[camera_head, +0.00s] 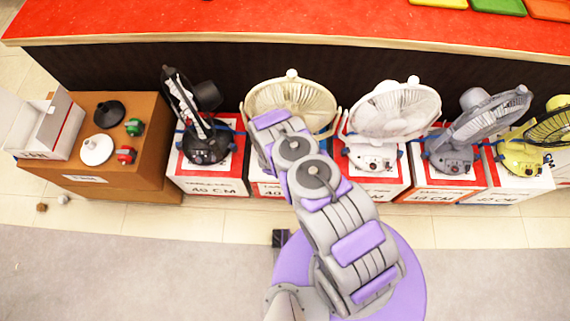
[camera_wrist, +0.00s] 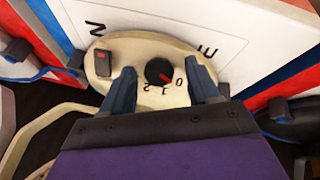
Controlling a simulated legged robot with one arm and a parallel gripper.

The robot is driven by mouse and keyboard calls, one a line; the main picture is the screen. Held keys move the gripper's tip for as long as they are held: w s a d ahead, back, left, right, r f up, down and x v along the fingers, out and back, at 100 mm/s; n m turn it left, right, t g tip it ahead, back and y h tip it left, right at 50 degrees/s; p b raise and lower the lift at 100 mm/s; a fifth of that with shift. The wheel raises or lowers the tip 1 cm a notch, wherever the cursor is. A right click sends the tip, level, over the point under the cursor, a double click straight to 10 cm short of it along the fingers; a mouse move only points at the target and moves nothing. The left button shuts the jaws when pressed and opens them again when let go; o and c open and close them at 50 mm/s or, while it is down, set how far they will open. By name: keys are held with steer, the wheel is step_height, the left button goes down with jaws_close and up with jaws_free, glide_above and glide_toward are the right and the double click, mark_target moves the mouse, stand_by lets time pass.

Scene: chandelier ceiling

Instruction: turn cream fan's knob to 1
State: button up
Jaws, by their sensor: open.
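The cream fan (camera_head: 293,97) stands on its box in the head view, behind my arm, which hides its base and knob. In the wrist view its cream base (camera_wrist: 105,64) shows a round black knob (camera_wrist: 158,71) with a red pointer. The pointer aims to the lower right, toward the 0; the 1 and 2 are printed further round, below the knob. My gripper (camera_wrist: 163,72) is open, with one dark finger on each side of the knob and a visible gap on both sides. I cannot tell how deep the fingertips reach.
The white fan (camera_head: 393,111) stands right of the cream one, the black fan (camera_head: 205,140) left. Grey and yellow fans are further right. A red counter (camera_head: 300,20) runs behind; the grey floor in front is clear.

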steer(key=shift+f, duration=0.15)
steer(key=c, duration=1)
